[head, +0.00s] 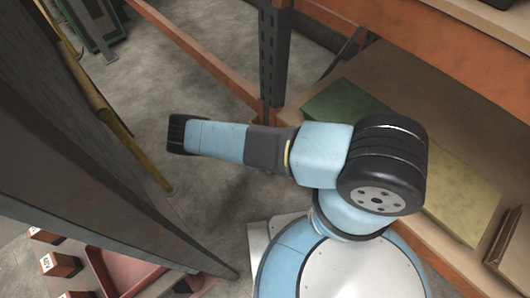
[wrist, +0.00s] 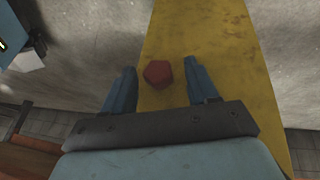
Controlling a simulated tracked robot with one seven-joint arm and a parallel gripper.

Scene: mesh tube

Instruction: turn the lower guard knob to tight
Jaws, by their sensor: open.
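A red, faceted knob (wrist: 158,74) sits on a worn yellow guard panel (wrist: 215,45) in the wrist view. My gripper (wrist: 159,66) is open, with one blue finger to the left of the knob and one to the right. I cannot tell how far the fingertips are from the panel. In the head view a narrow yellow guard (head: 98,103) shows along the dark upright at the left. The knob and my gripper do not show there.
Orange and dark rack beams (head: 275,60) stand behind my arm. A shelf with a green board (head: 335,105) is at right. A red tray (head: 120,268) and several small orange boxes (head: 60,264) are at lower left. Bare concrete floor (head: 185,85) lies between.

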